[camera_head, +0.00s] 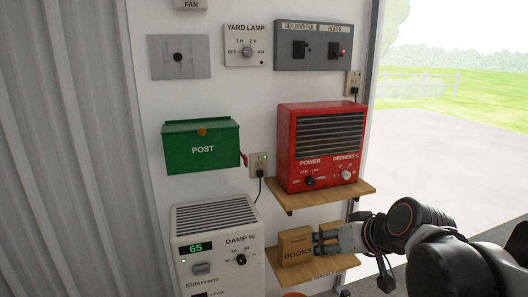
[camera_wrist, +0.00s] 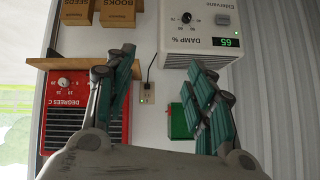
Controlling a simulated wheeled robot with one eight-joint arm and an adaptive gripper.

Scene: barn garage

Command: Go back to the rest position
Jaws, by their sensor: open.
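My gripper (camera_head: 320,242) is at the right in the head view, in front of the lower wooden shelf and overlapping the cardboard BOOKS box (camera_head: 296,246). I cannot tell from that view whether it touches the box. In the wrist view, which is upside down, my gripper (camera_wrist: 160,62) has its two green-padded fingers spread wide. The arm reaches in from the lower right of the head view.
A red heater (camera_head: 322,128) stands on the upper shelf (camera_head: 322,196), above my gripper. A white dehumidifier (camera_head: 215,222) reading 65 is to the left, below a green POST box (camera_head: 202,147). A SEEDS box (camera_wrist: 77,11) is beside BOOKS. Open doorway lies right.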

